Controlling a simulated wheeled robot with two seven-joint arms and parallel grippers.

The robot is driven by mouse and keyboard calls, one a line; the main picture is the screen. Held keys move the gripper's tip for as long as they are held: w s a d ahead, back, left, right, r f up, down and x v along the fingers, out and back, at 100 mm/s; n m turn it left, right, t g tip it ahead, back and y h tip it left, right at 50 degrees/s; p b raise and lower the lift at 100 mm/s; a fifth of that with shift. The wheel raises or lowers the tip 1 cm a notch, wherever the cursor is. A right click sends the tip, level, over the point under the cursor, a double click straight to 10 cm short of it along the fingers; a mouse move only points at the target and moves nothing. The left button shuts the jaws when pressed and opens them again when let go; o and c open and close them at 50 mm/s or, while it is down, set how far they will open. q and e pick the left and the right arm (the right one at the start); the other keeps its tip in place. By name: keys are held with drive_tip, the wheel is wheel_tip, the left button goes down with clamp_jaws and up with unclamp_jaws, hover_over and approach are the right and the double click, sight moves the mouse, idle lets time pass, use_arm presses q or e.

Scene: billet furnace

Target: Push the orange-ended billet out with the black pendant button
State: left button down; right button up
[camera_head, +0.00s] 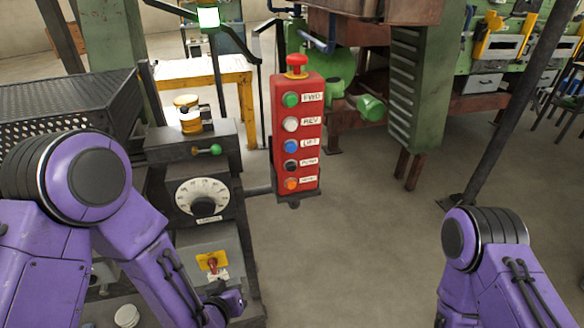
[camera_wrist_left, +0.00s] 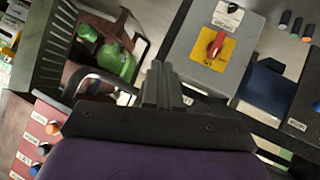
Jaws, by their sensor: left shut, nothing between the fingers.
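The red pendant (camera_head: 312,131) hangs upright near the middle of the head view. Its black button (camera_head: 291,165) sits between a blue button above and an orange one below. In the left wrist view the pendant lies tilted at the lower left, and the black button (camera_wrist_left: 43,149) shows there too. My left gripper (camera_head: 236,300) is shut and empty, low in front of the grey switch box, below and left of the pendant and apart from it. Its closed fingers also show in the left wrist view (camera_wrist_left: 161,82). My right gripper is out of view.
The grey switch box (camera_head: 187,247) with a red rotary switch stands left of the pendant, below a dial panel (camera_head: 184,200). A red mushroom button (camera_head: 297,62) tops the pendant. Green machinery (camera_head: 415,75) stands behind. The floor to the right of the pendant is clear.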

sight(291, 167)
use_arm(q)
drive_tip(key=w+d+r+m+t+h, duration=0.2)
drive_tip(key=d+r+m+t+h, duration=0.1)
drive_tip(key=d+r+m, duration=0.5)
drive_tip(key=w+d+r+m+t+h, duration=0.1)
drive_tip(key=d+r+m+t+h, duration=0.2)
drive_tip(key=d+r+m, duration=0.5)
wheel_tip(291, 167, up, 7)
drive_tip(key=shift+w+d+r+t+h, duration=0.15)
drive_tip(key=shift+w+d+t+h, duration=0.2)
drive_tip(key=shift+h, duration=0.55)
drive_tip(key=shift+w+a+p, duration=0.2)
drive_tip(key=shift+w+a, duration=0.25)
drive_tip(key=shift+w, duration=0.95)
drive_tip(key=shift+w+a+p, duration=0.25)
drive_tip(key=shift+w+a, duration=0.25)
drive_tip(key=shift+w, duration=0.95)
drive_tip(key=shift+w+a+p, duration=0.2)
drive_tip(key=shift+w+a, duration=0.25)
drive_tip(key=shift+w, duration=0.95)
